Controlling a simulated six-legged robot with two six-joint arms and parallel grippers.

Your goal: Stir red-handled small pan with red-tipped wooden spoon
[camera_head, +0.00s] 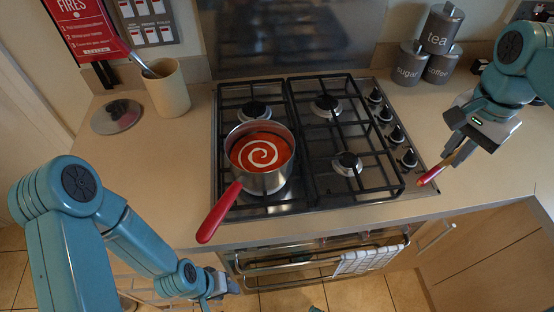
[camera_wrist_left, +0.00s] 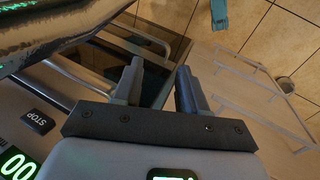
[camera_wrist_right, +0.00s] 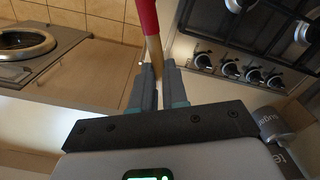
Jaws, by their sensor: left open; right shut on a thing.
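The small pan (camera_head: 262,160) with a red handle (camera_head: 219,212) sits on the front left burner of the hob. It holds red-orange soup with a pale spiral on top. My right gripper (camera_head: 460,150) is shut on the red-tipped wooden spoon (camera_head: 429,176), right of the hob. The spoon's red part points down and left, apart from the pan. In the right wrist view the spoon (camera_wrist_right: 149,22) extends from between the closed fingers (camera_wrist_right: 158,82). My left gripper (camera_head: 222,287) is low, in front of the counter. Its fingers are apart and empty in the left wrist view (camera_wrist_left: 158,88).
The gas hob (camera_head: 320,190) has black grates and knobs along its right side. A utensil pot (camera_head: 167,88) and a glass lid (camera_head: 117,117) are at the left. Tea, sugar and coffee tins (camera_head: 441,30) stand at the back right. A towel (camera_head: 356,261) hangs on the oven rail.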

